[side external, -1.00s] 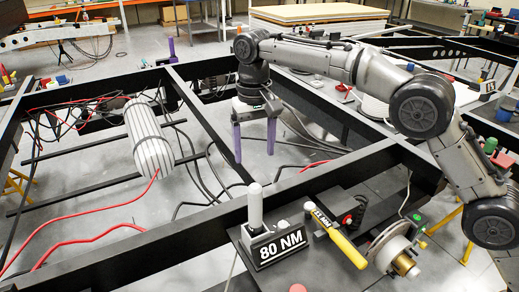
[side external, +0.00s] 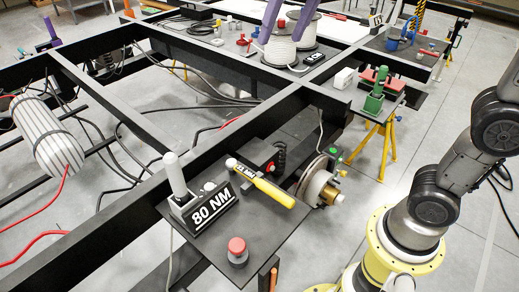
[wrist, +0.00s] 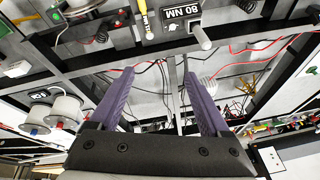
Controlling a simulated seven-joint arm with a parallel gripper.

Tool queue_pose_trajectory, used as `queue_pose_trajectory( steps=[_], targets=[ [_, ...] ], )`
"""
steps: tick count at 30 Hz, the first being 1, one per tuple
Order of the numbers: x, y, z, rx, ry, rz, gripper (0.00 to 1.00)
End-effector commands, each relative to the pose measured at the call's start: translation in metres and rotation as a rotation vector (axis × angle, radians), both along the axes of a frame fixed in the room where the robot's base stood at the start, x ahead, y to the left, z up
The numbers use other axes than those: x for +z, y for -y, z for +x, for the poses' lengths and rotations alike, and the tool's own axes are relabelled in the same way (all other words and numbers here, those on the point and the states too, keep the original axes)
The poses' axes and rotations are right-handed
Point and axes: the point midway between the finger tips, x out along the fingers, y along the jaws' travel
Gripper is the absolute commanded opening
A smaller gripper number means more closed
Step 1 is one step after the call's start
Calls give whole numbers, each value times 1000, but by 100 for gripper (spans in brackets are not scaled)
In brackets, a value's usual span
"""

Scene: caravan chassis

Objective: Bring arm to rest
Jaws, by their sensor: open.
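My gripper (side external: 279,38) shows at the top of the side external view as two purple fingers pointing down, in front of white spools. The fingers are apart and nothing is between them. The wrist view shows my gripper (wrist: 157,82) open and empty, with the black chassis frame (wrist: 90,58) beyond it. In the side external view the black chassis frame (side external: 262,115) spans the middle. My wrist and upper arm are cut off by the picture edges.
A torque station marked 80 NM (side external: 212,207) with a yellow-handled tool (side external: 272,192) and red button (side external: 237,247) stands in front. A striped cylinder (side external: 45,135) is at left.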

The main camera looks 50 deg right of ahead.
Motion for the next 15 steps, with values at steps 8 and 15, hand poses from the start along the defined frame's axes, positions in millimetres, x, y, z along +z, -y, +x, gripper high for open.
queue_pose_trajectory(
  steps=[8,15],
  targets=[
    [-44,36,-104,29,100,-41,81],
    [-122,46,-165,113,141,-102,81]
  ],
)
